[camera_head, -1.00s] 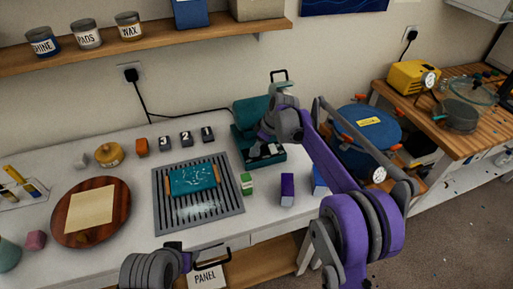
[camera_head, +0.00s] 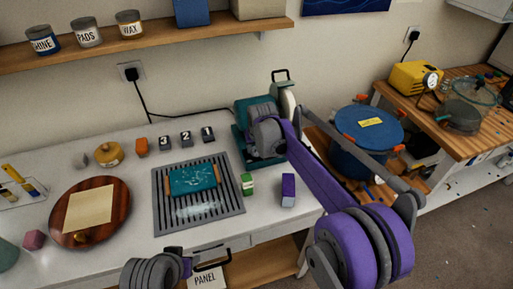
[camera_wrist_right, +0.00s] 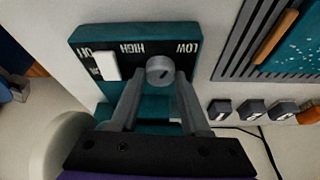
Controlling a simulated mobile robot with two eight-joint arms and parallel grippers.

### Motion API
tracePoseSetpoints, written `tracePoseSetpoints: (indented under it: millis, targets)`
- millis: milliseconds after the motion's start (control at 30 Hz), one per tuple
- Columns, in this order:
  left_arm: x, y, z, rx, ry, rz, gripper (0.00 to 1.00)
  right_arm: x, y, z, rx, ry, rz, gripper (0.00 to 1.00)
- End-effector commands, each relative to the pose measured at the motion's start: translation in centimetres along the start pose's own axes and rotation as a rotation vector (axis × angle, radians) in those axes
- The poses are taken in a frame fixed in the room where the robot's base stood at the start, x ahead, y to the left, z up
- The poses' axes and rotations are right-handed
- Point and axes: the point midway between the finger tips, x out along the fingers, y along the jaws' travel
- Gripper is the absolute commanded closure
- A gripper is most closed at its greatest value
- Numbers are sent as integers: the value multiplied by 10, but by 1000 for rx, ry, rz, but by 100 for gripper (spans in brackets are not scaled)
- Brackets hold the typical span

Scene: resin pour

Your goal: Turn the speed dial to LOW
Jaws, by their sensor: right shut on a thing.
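The speed dial (camera_wrist_right: 159,69) is a small round grey knob on the teal machine's panel (camera_wrist_right: 133,63). The panel reads OFF, HIGH and LOW, upside down in the right wrist view, with a white switch beside OFF. A short dark mark shows on the knob, but I cannot tell surely which label it points at. My right gripper (camera_wrist_right: 159,76) is shut on the dial, one finger on each side. In the head view my right wrist covers the front of the teal machine (camera_head: 240,150). My left gripper (camera_head: 175,252) is at the bottom edge, its jaws unclear.
A grey grate (camera_head: 235,205) with a teal slab (camera_head: 193,180) lies left of the machine. A blue drum (camera_head: 368,125) is to the right. A pale wheel (camera_wrist_right: 60,145) shows beside my gripper.

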Motion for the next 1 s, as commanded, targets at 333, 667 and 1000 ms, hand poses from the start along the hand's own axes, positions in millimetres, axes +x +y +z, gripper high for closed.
tracePoseSetpoints:
  millis: [333,667,1000]
  targets:
    - [-1,0,-1,0,1,0,50,0,-1,0,150,-1,63,100]
    - [-1,0,-1,0,1,0,50,0,-1,0,188,-2,77,100]
    - [-1,0,-1,0,1,0,50,0,-1,0,188,-2,77,43]
